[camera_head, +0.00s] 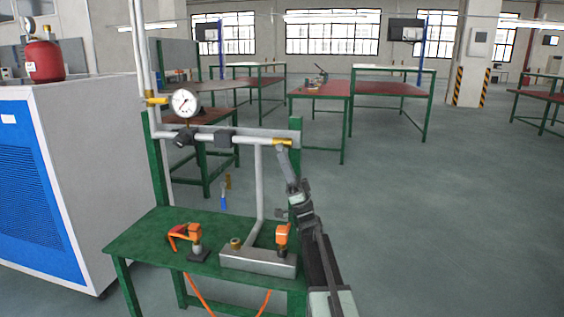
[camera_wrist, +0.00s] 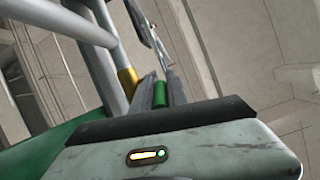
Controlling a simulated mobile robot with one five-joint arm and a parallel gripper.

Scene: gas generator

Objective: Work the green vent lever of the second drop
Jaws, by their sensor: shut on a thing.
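The green vent lever (camera_wrist: 162,95) shows in the wrist view as a small green piece between my two grey fingers. My gripper (camera_wrist: 161,88) is shut on it. A brass fitting (camera_wrist: 128,82) on the pipe sits just left of the fingers. In the head view my gripper (camera_head: 282,150) reaches up to the brass fitting (camera_head: 282,142) at the right end of the horizontal pipe (camera_head: 255,136). The lever is hidden behind my gripper there, so its angle cannot be told.
A pressure gauge (camera_head: 186,102) stands on the pipe to the left. A blue-handled valve (camera_head: 224,198) hangs below. The green bench (camera_head: 155,235) carries an orange-red fitting (camera_head: 182,233) and a metal block (camera_head: 257,262). A blue-white cabinet (camera_head: 75,190) stands left. Floor at right is clear.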

